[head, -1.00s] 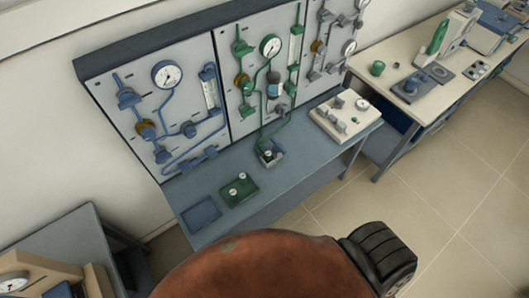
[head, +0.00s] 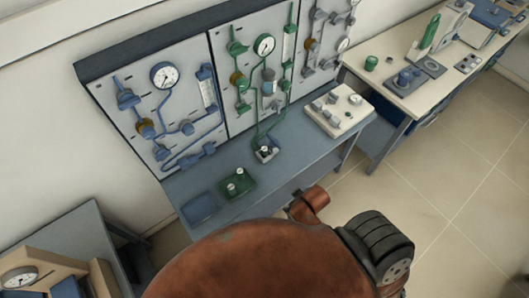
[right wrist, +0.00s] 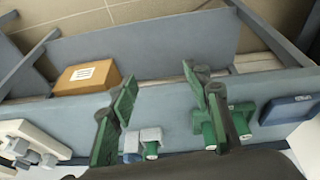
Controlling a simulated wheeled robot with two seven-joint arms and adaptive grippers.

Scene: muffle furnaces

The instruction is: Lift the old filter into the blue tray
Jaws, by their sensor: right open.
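The blue tray (head: 200,207) lies flat at the left front of the bench and looks empty; it also shows in the right wrist view (right wrist: 290,109). A green tray (head: 250,191) beside it holds two small green parts with pale round tops. A small grey holder (head: 275,155) below the middle panel's green pipe contains a similar part (right wrist: 151,150). I cannot tell which part is the old filter. My right gripper (right wrist: 158,80) is open and empty, its green-padded fingers spread near the grey holder. My left gripper is not in view.
Gauge panels (head: 165,105) with pipes stand behind the bench. A cream block with knobs (head: 340,109) sits at the bench's right end. A cardboard box (right wrist: 87,78) lies beyond the bench edge in the right wrist view. The bench between holder and cream block is clear.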

